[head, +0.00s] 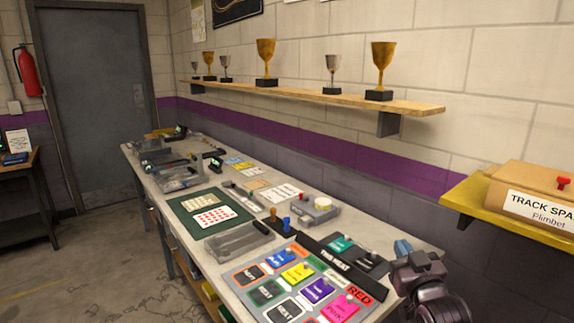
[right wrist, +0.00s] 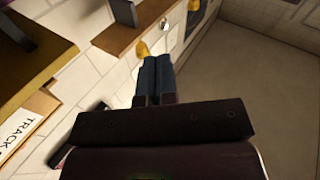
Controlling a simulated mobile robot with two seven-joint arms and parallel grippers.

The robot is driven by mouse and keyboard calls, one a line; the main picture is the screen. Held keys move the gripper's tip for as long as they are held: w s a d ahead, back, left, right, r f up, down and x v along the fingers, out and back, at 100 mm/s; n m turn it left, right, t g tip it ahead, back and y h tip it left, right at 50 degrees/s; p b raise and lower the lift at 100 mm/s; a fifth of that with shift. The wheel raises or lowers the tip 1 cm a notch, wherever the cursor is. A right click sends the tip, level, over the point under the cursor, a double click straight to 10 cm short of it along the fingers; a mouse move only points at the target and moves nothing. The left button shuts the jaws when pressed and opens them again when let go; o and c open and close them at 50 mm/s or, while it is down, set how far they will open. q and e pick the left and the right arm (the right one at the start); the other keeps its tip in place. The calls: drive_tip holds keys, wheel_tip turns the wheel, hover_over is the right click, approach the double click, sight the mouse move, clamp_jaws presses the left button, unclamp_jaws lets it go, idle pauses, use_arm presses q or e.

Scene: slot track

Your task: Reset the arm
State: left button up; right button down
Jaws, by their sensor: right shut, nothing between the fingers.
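My left gripper is in neither view.
The long table (head: 165,190) carries a board of coloured cards (head: 283,257), a green mat (head: 188,217) and clear trays (head: 235,241). A trophy shelf (head: 310,96) is on the wall. A cardboard box (head: 505,193) sits on a yellow shelf (head: 462,193) at right.

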drive_tip(key=s+d+f+m+g+h, duration=0.1)
drive_tip(key=s+f+g, duration=0.7)
drive_tip(key=s+f, duration=2.1)
drive_tip(key=shift+s+d+f+m+h, duration=0.25)
drive_tip(key=shift+d+f+m+h, duration=0.2)
drive_tip(key=shift+d, duration=0.45)
